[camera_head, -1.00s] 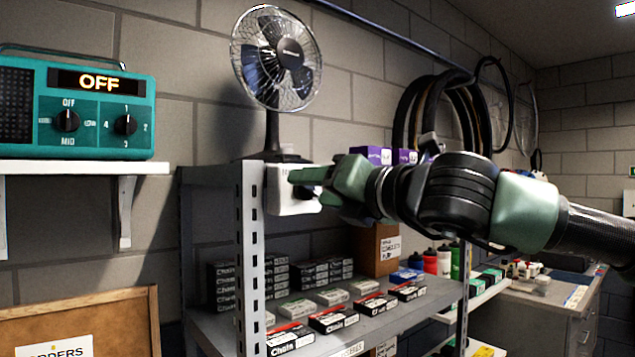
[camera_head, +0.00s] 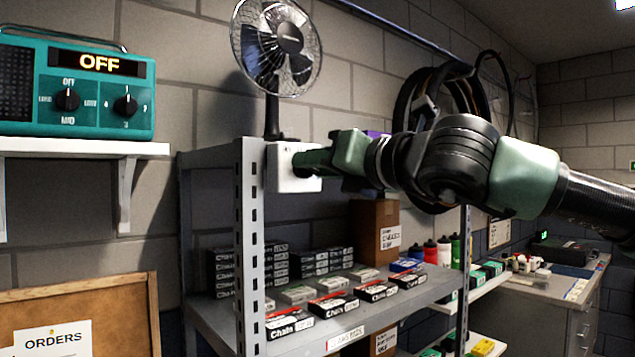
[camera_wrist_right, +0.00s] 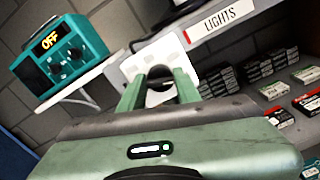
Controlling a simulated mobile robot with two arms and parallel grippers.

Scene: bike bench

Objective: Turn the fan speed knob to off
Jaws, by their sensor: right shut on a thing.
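A white control box (camera_head: 284,183) sits at the front corner of the grey metal shelf, below the fan (camera_head: 277,47). It also shows in the wrist view (camera_wrist_right: 138,64). My right gripper (camera_head: 308,160) reaches in from the right to the front of the box. In the wrist view its two green fingers (camera_wrist_right: 158,84) are on either side of a dark round knob (camera_wrist_right: 159,72) and shut on it. The fingers hide much of the knob, and I cannot read its setting. My left gripper is not in view.
A teal unit (camera_head: 97,122) with two dark knobs and a display reading OFF stands on a white wall shelf (camera_head: 60,147) at the left. Chain boxes (camera_head: 327,306) fill the lower shelf. An orders board (camera_head: 120,290) is at lower left.

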